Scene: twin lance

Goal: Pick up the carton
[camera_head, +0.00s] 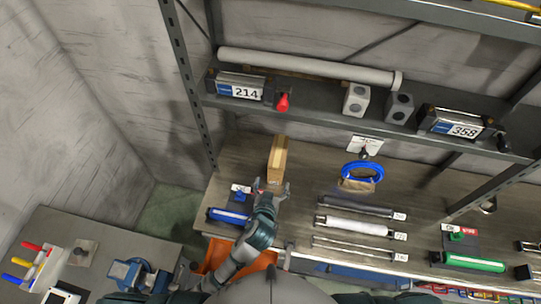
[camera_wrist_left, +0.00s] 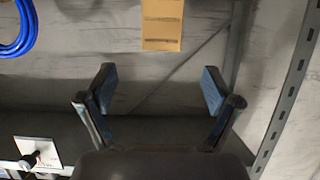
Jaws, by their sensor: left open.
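The carton (camera_head: 278,158) is a narrow tan box on the brown workbench, near its back left in the head view. Its end also shows at the top of the left wrist view (camera_wrist_left: 162,24), with dark lines across it. My left gripper (camera_head: 271,188) is just in front of the carton, on the near side. Its two fingers are spread in the left wrist view (camera_wrist_left: 158,72), with nothing between them. The carton lies beyond the fingertips, apart from them. My right gripper is not in view.
A blue coil (camera_head: 362,172) and several rods lie right of the carton. A blue cylinder (camera_head: 229,216) lies beside my left wrist. A dark shelf (camera_head: 320,119) with a long grey tube (camera_head: 305,68) hangs above the bench, and its upright (camera_head: 190,85) stands at left.

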